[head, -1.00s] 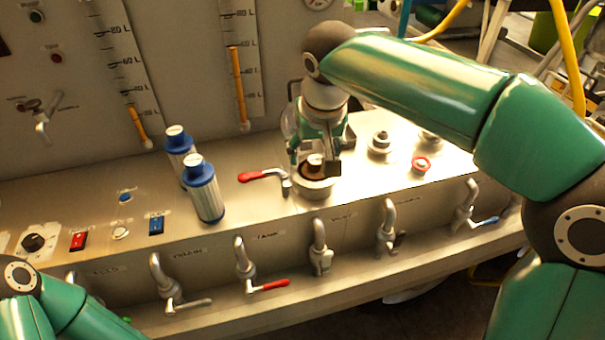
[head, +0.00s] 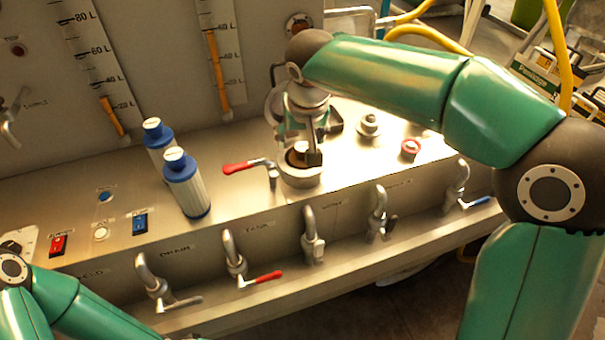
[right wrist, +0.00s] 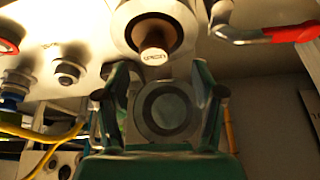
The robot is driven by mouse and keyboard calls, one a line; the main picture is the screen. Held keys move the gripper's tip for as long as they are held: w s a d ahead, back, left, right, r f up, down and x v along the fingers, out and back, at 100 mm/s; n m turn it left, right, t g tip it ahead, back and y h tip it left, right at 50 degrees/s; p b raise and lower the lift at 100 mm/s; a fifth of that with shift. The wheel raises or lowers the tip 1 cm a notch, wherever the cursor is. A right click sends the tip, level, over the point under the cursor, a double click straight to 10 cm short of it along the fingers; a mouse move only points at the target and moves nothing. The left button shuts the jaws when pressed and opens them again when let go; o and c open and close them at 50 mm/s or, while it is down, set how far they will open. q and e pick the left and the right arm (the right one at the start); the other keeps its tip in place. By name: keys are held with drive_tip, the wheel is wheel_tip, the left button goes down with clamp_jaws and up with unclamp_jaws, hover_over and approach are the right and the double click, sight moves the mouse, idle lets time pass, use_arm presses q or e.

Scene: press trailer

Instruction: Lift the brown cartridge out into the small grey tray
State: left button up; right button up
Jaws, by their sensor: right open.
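The brown cartridge (right wrist: 153,42), with a pale cap, stands in a round metal housing (right wrist: 122,30) in the right wrist view. In the head view the housing (head: 301,178) is on the steel bench, and the cartridge (head: 297,155) is partly hidden by my gripper. My right gripper (head: 306,142) is over the housing. In the right wrist view its fingers (right wrist: 164,80) are spread apart, with the cartridge beyond the tips and nothing held. My left arm shows at the lower left; its gripper is out of the frame. I cannot make out the small grey tray.
A red-handled lever (head: 246,166) sits just left of the housing. Two blue-capped white cylinders (head: 186,182) stand further left. A red-ringed knob (head: 410,148) and a metal fitting (head: 368,126) are to the right. Several taps line the front edge. A gauge panel rises behind.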

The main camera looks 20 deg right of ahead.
sight(303, 149)
drive_tip(key=x, duration=0.4)
drive_tip(key=shift+s+d+f+p, duration=0.15)
drive_tip(key=shift+s+d+p, duration=0.15)
drive_tip(key=shift+d+p, duration=0.05)
drive_tip(key=shift+w+f, duration=0.25)
drive_tip(key=shift+f, duration=0.2)
clamp_jaws()
drive_tip(key=shift+r, duration=0.1)
